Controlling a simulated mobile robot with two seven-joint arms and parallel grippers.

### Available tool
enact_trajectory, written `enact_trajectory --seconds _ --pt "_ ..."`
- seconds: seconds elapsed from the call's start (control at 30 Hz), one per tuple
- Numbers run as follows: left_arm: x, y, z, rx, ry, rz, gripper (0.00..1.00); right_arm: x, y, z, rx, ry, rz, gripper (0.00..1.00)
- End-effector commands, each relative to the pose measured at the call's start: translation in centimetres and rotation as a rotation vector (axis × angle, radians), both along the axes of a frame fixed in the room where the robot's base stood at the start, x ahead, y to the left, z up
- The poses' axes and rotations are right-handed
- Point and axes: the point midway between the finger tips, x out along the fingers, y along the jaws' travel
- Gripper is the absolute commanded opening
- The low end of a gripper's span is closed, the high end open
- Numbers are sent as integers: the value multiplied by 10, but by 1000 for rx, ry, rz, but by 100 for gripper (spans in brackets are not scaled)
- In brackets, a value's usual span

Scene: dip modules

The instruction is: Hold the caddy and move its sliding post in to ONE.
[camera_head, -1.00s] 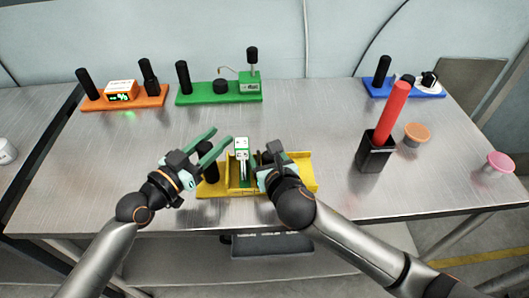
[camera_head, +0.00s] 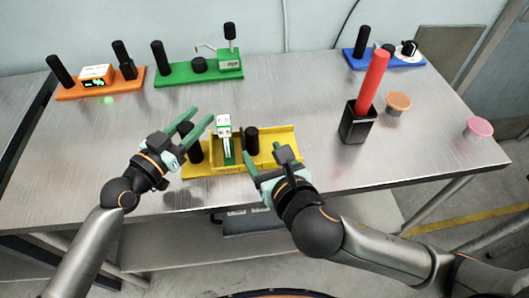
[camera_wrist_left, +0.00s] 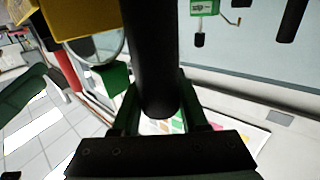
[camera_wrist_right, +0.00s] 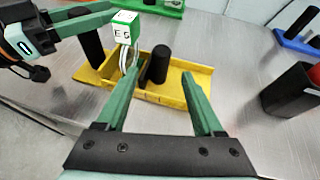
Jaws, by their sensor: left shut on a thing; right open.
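The yellow caddy (camera_head: 285,140) lies on the near part of the table. A black upright post (camera_head: 193,151) stands at its left end, and my left gripper (camera_head: 197,121) is shut on it; the left wrist view shows the black post (camera_wrist_left: 152,60) between the fingers. A second black post (camera_head: 251,138) stands in the caddy's tray, right of a green-and-white block (camera_head: 224,122). My right gripper (camera_head: 263,155) is open at the caddy's near right side. In the right wrist view that post (camera_wrist_right: 157,65) shows between its spread fingers, apart from both. Position labels are not legible.
An orange module (camera_head: 98,83) and a green module (camera_head: 197,73) stand at the back left, a blue one (camera_head: 397,60) at the back right. A black cup (camera_head: 357,125) with a red stick stands right of the caddy. Orange (camera_head: 398,102) and pink (camera_head: 479,127) cups are farther right.

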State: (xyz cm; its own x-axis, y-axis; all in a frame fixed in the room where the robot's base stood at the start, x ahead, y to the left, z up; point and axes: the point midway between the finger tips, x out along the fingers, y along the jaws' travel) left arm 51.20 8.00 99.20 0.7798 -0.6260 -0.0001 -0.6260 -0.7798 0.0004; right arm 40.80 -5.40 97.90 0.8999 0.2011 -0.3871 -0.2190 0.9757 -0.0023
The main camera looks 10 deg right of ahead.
Motion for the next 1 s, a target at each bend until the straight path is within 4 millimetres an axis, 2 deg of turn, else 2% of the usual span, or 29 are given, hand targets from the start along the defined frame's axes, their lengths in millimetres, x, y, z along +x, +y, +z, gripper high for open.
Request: enact_trajectory --seconds 0.27,0.47,0.67,0.87,1.0 --pt "0 0 0 0 -1 1 0 -1 0 0 0 0 0 68" --pt "0 0 0 0 -1 1 0 8 0 3 9 -38 14 45" --pt "0 0 0 0 -1 1 0 41 0 19 53 -187 95 23" --pt "0 0 0 0 -1 1 0 70 -1 36 89 -339 248 0" --pt "0 0 0 1 -2 1 0 82 -4 41 106 -403 378 0"
